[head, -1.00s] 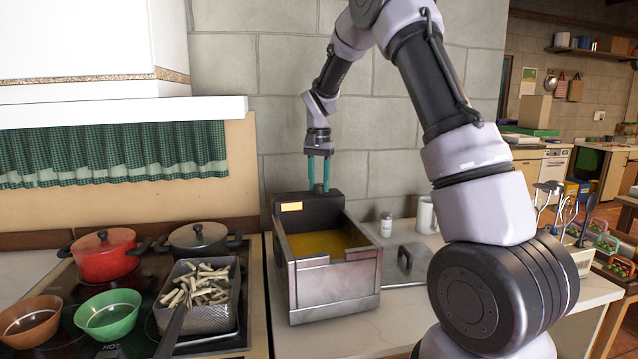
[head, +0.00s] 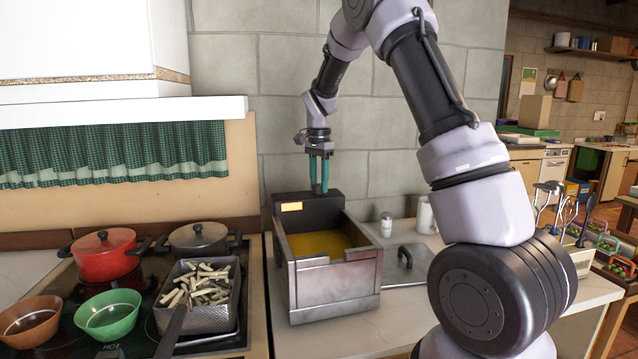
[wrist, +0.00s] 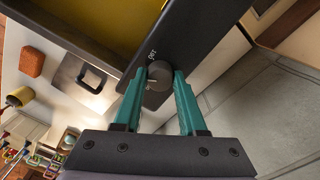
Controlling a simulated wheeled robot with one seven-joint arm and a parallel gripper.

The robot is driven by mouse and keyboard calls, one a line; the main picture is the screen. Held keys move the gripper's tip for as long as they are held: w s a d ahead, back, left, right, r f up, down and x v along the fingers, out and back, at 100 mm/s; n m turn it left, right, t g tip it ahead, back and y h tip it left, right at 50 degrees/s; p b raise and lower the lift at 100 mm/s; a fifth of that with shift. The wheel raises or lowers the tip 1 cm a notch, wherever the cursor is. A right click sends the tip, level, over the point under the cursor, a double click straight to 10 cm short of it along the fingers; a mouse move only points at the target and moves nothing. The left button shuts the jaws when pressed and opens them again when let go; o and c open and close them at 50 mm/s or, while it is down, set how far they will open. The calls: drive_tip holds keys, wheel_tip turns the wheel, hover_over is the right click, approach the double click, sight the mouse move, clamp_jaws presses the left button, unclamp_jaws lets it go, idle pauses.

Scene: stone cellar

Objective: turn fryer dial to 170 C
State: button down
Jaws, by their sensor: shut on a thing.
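The deep fryer (head: 334,285) stands on the counter, a metal box with yellow oil inside and a dark control head (head: 306,210) at its back with a lit orange display. My gripper (head: 319,188) points straight down at the top of the control head. In the wrist view the round dark dial (wrist: 160,76) sits between the teal fingertips of my gripper (wrist: 161,80), which are shut on it. A pale pointer mark shows on the dial, with small white print beside it. I cannot read the print surely. In the head view the dial is hidden.
A fryer lid (head: 406,262), a small white bottle (head: 386,225) and a white mug (head: 426,215) stand right of the fryer. A basket of fries (head: 208,312), a red pot (head: 104,262) and bowls are on the hob at left. The stone wall (head: 385,165) is close behind.

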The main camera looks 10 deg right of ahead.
sight(319, 184)
drive_tip(key=shift+c, duration=2.3)
unclamp_jaws()
wheel_tip(319, 184, up, 11)
drive_tip(key=shift+f, duration=0.1)
